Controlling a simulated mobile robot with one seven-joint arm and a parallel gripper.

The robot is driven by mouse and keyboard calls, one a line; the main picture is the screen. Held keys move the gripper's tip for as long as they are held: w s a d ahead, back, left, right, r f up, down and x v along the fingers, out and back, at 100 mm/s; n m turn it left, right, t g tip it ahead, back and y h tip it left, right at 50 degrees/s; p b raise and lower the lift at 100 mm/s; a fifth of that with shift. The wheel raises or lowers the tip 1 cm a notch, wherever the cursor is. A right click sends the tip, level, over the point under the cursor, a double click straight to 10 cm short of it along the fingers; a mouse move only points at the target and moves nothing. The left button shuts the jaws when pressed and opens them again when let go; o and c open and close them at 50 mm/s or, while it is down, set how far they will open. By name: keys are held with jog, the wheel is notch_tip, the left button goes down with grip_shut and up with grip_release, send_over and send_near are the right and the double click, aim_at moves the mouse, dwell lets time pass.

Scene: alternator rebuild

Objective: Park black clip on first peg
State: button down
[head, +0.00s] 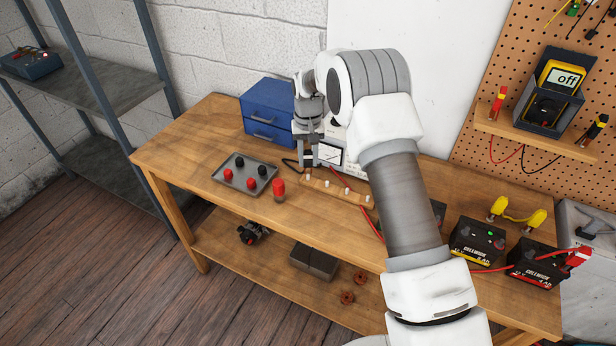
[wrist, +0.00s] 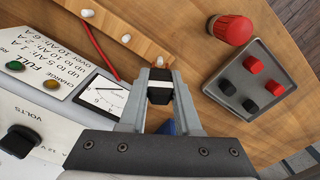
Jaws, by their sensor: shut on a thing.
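My gripper (wrist: 160,88) is shut on the black clip (wrist: 160,92), which has a white band across it. In the head view my gripper (head: 309,160) is low over the workbench, in front of the charger (head: 330,153). A wooden strip with several small white pegs (head: 339,191) lies just in front of it, and its near end is close to the fingertips. In the wrist view a peg (wrist: 159,62) shows just beyond the clip, and I cannot tell whether they touch. The clip is mostly hidden by the fingers in the head view.
A grey tray (head: 242,174) with red and black caps and a red knob (head: 278,190) stand left of the strip. A blue drawer box (head: 266,113) is behind. A red cable (wrist: 96,42) runs beside the strip. Batteries (head: 476,240) stand at the right.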

jog(key=shift+f+b, duration=0.75)
jog(key=shift+f, duration=0.4)
jog(key=c, duration=0.5)
grip_release()
jog(key=shift+r, duration=0.1)
notch_tip(320, 180, up, 8)
jog(key=p, duration=0.4)
jog(key=shift+r, duration=0.15)
